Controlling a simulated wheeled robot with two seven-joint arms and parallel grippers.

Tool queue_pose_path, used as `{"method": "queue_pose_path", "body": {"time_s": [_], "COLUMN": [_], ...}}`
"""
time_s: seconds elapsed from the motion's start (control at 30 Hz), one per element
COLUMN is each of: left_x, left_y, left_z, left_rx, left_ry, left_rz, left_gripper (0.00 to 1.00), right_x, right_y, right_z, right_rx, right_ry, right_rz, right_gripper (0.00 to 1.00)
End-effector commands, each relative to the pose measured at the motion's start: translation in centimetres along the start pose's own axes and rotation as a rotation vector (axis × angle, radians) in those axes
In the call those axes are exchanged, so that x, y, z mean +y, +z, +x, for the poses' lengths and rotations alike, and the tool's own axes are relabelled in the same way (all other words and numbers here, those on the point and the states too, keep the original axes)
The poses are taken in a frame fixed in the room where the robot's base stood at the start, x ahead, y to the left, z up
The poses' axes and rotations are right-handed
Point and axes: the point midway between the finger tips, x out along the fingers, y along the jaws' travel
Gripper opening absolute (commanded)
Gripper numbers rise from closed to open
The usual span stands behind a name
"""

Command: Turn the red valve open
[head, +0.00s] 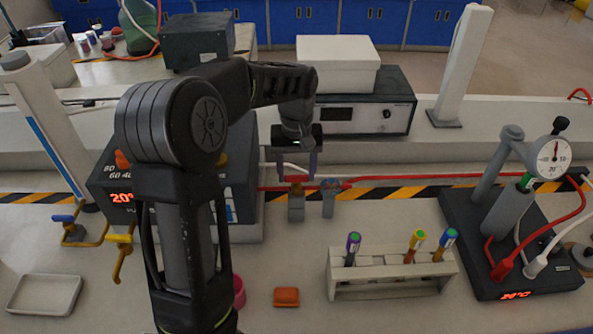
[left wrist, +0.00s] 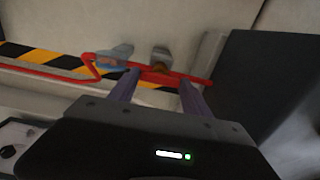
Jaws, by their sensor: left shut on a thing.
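My right gripper is not in view.
A blue-handled valve (head: 328,198) stands close on the right. A red hose (head: 400,178) runs behind both along the striped tape. A tube rack (head: 390,285) and an orange block (head: 286,297) are in front. A gauge stand (head: 515,245) is at right.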

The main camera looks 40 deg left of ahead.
Motion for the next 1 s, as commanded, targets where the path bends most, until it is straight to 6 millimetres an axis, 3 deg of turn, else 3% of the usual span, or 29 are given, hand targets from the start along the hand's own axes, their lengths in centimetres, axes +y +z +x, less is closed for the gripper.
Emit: {"method": "queue_pose_path", "body": {"time_s": [0.03, 0.07, 0.3, 0.67, 1.0], "left_x": [0.0, 0.0, 0.0, 0.0, 0.0], "left_y": [0.0, 0.0, 0.0, -0.1, -0.1], "left_z": [0.0, 0.0, 0.0, -0.4, -5.2], "left_rx": [0.001, 0.001, 0.001, 0.002, 0.004], "left_ry": [0.001, 0.001, 0.001, 0.002, 0.003], "left_rz": [-0.003, -0.003, -0.001, 0.0, -0.001], "left_gripper": [0.16, 0.57, 0.77, 0.78, 0.78], "right_x": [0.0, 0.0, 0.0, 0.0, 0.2], "right_y": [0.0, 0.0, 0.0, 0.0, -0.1], "right_z": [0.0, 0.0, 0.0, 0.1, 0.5], "right_rx": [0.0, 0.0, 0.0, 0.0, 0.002], "right_ry": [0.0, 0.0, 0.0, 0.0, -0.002], "right_rz": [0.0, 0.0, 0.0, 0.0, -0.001], "right_gripper": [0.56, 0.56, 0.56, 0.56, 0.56]}}
